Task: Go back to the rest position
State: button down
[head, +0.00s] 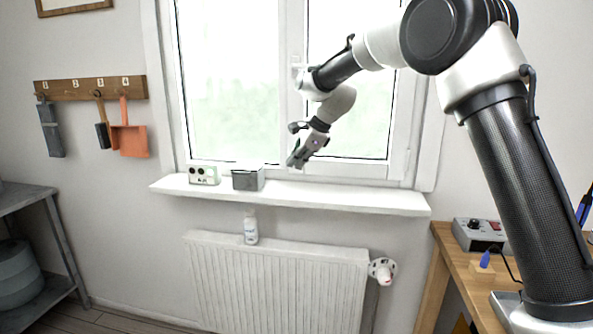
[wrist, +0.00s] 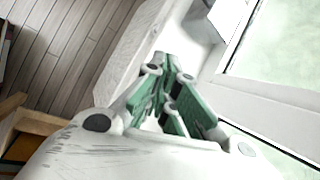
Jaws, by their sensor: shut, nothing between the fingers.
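My gripper (head: 297,160) hangs in front of the window, above the white window sill (head: 330,196), to the right of the grey box there. It is shut and empty, and it touches nothing that I can see. In the wrist view my gripper (wrist: 168,62) shows with its fingers together, over the sill and the floor. My arm reaches from the right side of the head view across to the window.
On the sill stand a small green-and-white device (head: 204,175) and a grey box (head: 248,180). A wooden workbench (head: 462,265) bears a grey control box (head: 480,235). Tools hang from a hook rail (head: 90,88) at left.

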jog(key=s+d+r+n+h, duration=0.1)
jog(key=s+d+n, duration=0.7)
jog(key=s+d, duration=1)
jog(key=s+d+r+n+h, duration=0.1)
jog(key=s+d+n+h, duration=0.3)
jog(key=s+d, duration=1.4)
jog(key=s+n, duration=0.4)
jog(key=s, duration=0.4)
jog(key=shift+d, duration=0.4)
jog(key=c, duration=2.2)
grip_release()
jog(key=shift+s, duration=0.1)
